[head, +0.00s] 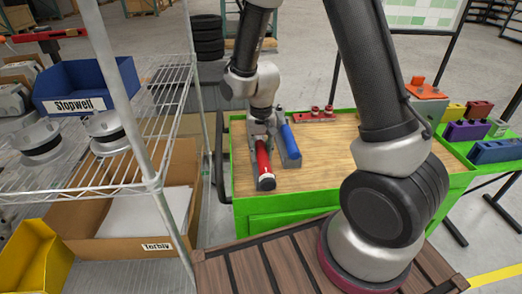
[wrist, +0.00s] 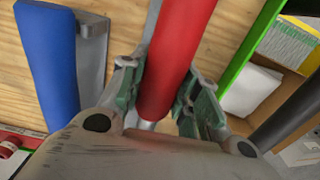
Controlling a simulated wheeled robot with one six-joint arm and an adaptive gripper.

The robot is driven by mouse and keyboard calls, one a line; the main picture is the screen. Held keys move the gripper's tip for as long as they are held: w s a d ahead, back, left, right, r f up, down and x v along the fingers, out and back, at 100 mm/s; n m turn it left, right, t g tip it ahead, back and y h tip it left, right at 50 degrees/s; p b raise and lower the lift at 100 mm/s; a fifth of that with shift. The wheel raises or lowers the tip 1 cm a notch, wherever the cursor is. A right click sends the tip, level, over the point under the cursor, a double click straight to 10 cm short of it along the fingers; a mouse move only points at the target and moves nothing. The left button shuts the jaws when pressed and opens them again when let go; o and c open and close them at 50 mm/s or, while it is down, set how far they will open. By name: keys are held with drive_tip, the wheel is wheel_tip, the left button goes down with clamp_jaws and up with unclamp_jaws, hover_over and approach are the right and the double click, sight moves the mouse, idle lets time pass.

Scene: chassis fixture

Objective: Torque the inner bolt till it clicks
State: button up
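A tool with a red cylindrical handle (head: 263,165) lies on the wooden top of the green cart (head: 325,160), its dark-ringed end toward me. My gripper (head: 259,140) is at the far part of this handle. In the wrist view my gripper's fingers (wrist: 163,95) stand on either side of the red handle (wrist: 175,60), very close to it; whether both press on it I cannot tell. A second tool with a blue handle (head: 290,140) lies beside it to the right. A red plate with red knobs (head: 316,114) sits at the cart's back edge; no bolt is clearly distinguishable.
A wire shelf (head: 150,130) with a blue Stopwell bin (head: 86,85) and round metal parts stands close on the left. A cardboard Terbly box (head: 120,245) is below. Coloured blocks (head: 465,130) are at the right. The cart top's middle is clear.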

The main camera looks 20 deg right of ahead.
clamp_jaws()
drive_tip(key=shift+r, duration=0.1)
drive_tip(key=shift+r, duration=3.45)
drive_tip(key=shift+w+r, duration=0.1)
